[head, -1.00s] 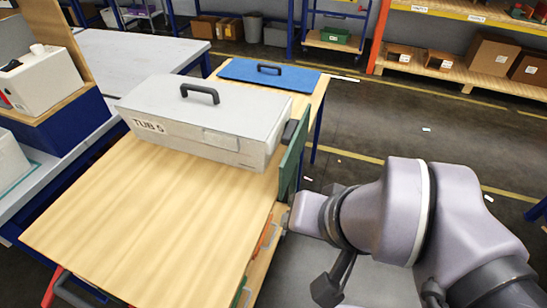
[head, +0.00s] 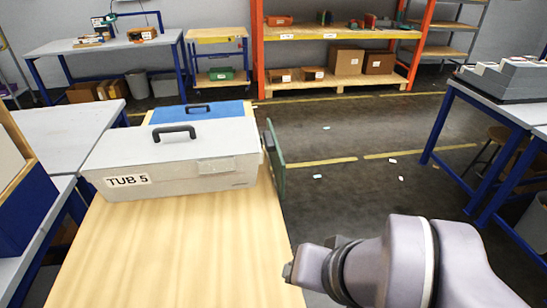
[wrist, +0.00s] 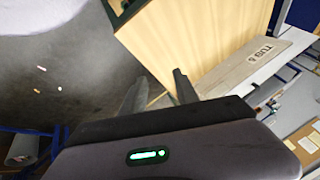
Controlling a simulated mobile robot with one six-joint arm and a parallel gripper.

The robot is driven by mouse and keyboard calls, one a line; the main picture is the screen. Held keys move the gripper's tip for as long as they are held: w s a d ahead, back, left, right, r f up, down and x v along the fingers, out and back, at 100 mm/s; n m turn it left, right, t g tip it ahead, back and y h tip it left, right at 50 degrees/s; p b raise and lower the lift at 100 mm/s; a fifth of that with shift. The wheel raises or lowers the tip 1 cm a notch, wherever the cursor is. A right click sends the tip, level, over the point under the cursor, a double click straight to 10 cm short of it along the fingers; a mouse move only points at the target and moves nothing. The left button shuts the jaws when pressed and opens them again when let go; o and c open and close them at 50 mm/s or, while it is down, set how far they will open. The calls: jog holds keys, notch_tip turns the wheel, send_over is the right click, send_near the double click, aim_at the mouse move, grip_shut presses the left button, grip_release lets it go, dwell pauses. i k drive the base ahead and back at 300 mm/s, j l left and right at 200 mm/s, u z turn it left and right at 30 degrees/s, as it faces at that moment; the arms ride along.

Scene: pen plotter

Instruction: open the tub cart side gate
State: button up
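The tub cart has a pale wooden deck (head: 180,255), which also fills the top of the wrist view (wrist: 205,35). A grey tub labelled TUB 5 (head: 180,160) with a black handle stands on its far part. The green side gate (head: 275,157) stands upright at the tub's right side, seen nearly edge-on. A dark green strip, probably the gate (wrist: 122,12), shows at the top of the wrist view. My gripper (wrist: 158,82) has its two fingers apart with nothing between them. In the head view it is near the deck's right edge, on the near side of the gate and apart from it.
A blue lid or case (head: 200,110) with a handle lies behind the tub. A grey table (head: 60,130) stands close on the left. Orange shelving (head: 340,80) is at the back, and a blue-legged bench (head: 490,100) is on the right. The floor right of the cart is open.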

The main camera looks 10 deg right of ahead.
aim_at(277, 160)
jog(key=i+l+u, duration=0.2)
jog(key=l, duration=0.2)
jog(key=l+u, duration=0.25)
jog(key=l, duration=0.2)
jog(key=i+l+u, duration=0.2)
jog(key=l, duration=0.25)
jog(key=k, duration=0.05)
